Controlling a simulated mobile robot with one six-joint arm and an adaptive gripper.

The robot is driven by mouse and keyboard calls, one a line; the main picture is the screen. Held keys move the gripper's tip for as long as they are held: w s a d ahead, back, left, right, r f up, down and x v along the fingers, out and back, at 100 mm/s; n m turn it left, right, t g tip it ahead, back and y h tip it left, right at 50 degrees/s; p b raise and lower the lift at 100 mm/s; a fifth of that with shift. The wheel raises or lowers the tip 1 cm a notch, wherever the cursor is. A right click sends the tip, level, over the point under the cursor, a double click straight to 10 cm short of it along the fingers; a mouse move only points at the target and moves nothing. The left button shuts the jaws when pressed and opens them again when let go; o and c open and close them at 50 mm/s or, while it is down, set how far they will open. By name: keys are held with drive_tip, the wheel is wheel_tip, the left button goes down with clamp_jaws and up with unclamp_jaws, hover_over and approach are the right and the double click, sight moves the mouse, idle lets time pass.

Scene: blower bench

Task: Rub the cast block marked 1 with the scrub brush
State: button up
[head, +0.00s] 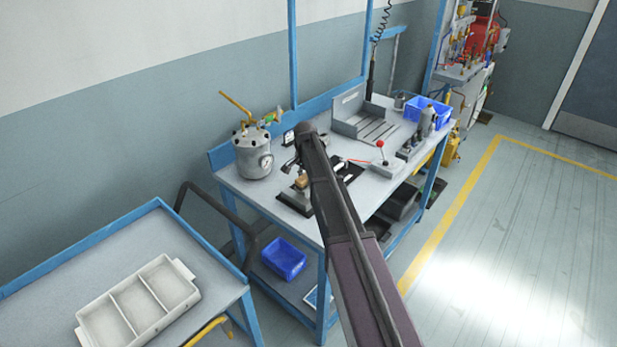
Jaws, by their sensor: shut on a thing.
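My gripper (292,167) is at the blue-framed bench, small in view and partly behind my own arm. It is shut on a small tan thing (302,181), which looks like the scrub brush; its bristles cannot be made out. The tan thing is over a dark mat (291,205) at the bench's front left. A greyish block-like shape under it may be a cast block, but I cannot read any mark on it. Whether the brush touches it is too small to tell. My arm hides part of the bench behind.
A metal pressure pot (252,155) with a gauge stands left of the gripper. A red-knobbed lever device (380,160), a grey slotted fixture (368,120) and a blue bin (428,110) are to the right. A white divided tray (138,304) lies on the near-left table.

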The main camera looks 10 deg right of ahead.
sight(298, 181)
drive_tip(key=shift+s+a, duration=0.2)
drive_tip(key=shift+a, duration=0.05)
drive_tip(key=shift+s+a, duration=0.45)
drive_tip(key=shift+a, duration=0.2)
drive_tip(key=shift+s+a, duration=0.4)
drive_tip(key=shift+a, duration=0.25)
drive_tip(key=shift+r, duration=0.15)
wheel_tip(298, 181, up, 6)
drive_tip(key=p, duration=0.6)
idle(0.3)
drive_tip(key=shift+r+p, duration=1.4)
drive_tip(key=shift+p, duration=0.25)
